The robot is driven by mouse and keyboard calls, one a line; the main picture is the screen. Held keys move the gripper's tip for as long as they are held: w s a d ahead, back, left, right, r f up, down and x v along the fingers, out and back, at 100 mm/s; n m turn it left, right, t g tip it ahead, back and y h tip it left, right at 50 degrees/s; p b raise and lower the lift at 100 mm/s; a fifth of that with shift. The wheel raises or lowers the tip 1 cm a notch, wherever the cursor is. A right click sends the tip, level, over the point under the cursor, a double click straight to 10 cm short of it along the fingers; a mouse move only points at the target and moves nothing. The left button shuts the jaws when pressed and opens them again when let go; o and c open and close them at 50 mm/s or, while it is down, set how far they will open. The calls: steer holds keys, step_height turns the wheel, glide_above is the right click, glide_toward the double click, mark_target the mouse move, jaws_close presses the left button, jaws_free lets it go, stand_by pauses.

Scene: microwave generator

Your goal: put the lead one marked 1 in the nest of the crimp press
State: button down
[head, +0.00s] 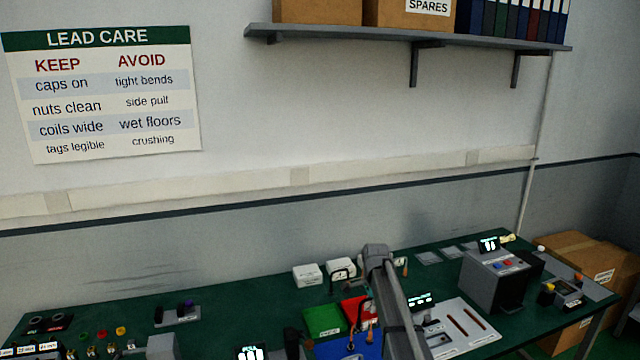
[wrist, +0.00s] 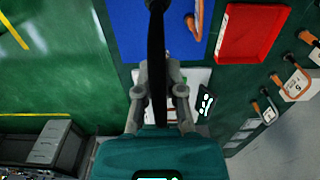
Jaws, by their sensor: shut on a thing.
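In the wrist view my gripper (wrist: 158,68) is shut on a long black lead-like thing (wrist: 156,35), which runs up past the top edge. No number shows on it. Tagged leads with orange parts lie at the right of that view; one has a white tag (wrist: 269,114), its mark too small to read surely. In the head view a grey box with red and blue buttons (head: 490,280) stands at the right of the bench; I cannot tell whether it is the crimp press. The nest is not clearly seen. My arm hides part of the bench middle.
The green bench (head: 240,305) carries a blue tray (wrist: 125,30), a red tray (wrist: 250,35) and a green tray (head: 322,322). A white board with rods (head: 465,328) lies right of my arm. White boxes (head: 307,276) stand near the wall.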

mark_target(358, 327)
step_height(358, 327, down, 7)
steer(key=b, duration=0.6)
steer(key=shift+r, duration=0.15)
stand_by(0.3)
step_height(358, 327, up, 7)
steer(key=p, duration=0.7)
steer(key=shift+r, duration=0.15)
step_height(358, 327, down, 8)
steer(key=b, duration=0.7)
steer(key=shift+r, duration=0.25)
steer(key=shift+r, duration=0.1)
stand_by(2.2)
stand_by(0.4)
stand_by(2.2)
